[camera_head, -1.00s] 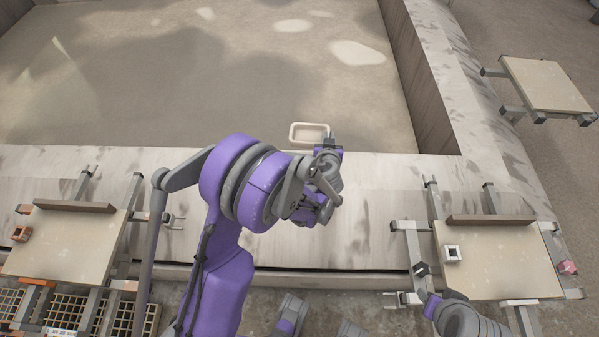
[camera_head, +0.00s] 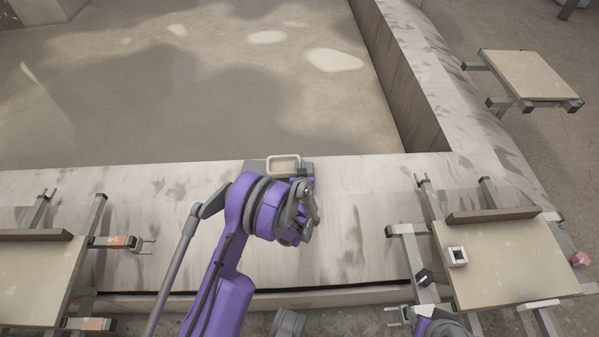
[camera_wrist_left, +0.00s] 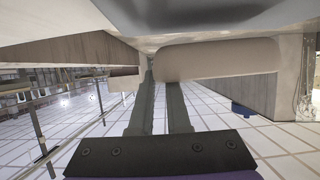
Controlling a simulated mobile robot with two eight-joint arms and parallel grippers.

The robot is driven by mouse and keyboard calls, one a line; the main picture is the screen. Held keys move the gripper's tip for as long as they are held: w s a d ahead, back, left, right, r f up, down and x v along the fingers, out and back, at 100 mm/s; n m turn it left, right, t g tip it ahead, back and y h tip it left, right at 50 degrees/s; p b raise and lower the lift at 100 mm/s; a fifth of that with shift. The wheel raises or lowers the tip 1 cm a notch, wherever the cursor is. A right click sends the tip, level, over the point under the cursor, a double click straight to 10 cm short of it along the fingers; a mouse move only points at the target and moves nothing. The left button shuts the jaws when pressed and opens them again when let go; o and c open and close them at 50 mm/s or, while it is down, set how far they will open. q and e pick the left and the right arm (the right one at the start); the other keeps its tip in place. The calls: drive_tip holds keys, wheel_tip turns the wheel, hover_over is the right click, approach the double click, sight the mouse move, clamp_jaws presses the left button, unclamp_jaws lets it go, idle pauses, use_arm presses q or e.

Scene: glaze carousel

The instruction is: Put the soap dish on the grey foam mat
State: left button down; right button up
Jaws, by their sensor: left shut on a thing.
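The soap dish (camera_head: 284,158) is a small cream rectangular tray with rounded corners. My left gripper (camera_head: 302,173) is shut on its near right side, partly hidden by my purple wrist. The grey foam mat (camera_head: 254,167) lies on the pale ledge, directly under the dish in the head view, and shows at both sides of it. I cannot tell whether the dish touches the mat. In the left wrist view my two fingers (camera_wrist_left: 164,90) reach to a pale rounded edge. My right arm shows at the lower right; its gripper is not clear.
Another board (camera_head: 35,275) stands at the left. A sunken basin floor (camera_head: 180,100) lies beyond the ledge. The ledge between the boards is mostly bare.

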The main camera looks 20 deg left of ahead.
use_arm(q)
drive_tip(key=shift+f+b, duration=0.3)
drive_tip(key=shift+f, duration=1.2)
drive_tip(key=shift+f, duration=0.1)
drive_tip(key=c, duration=0.9)
unclamp_jaws()
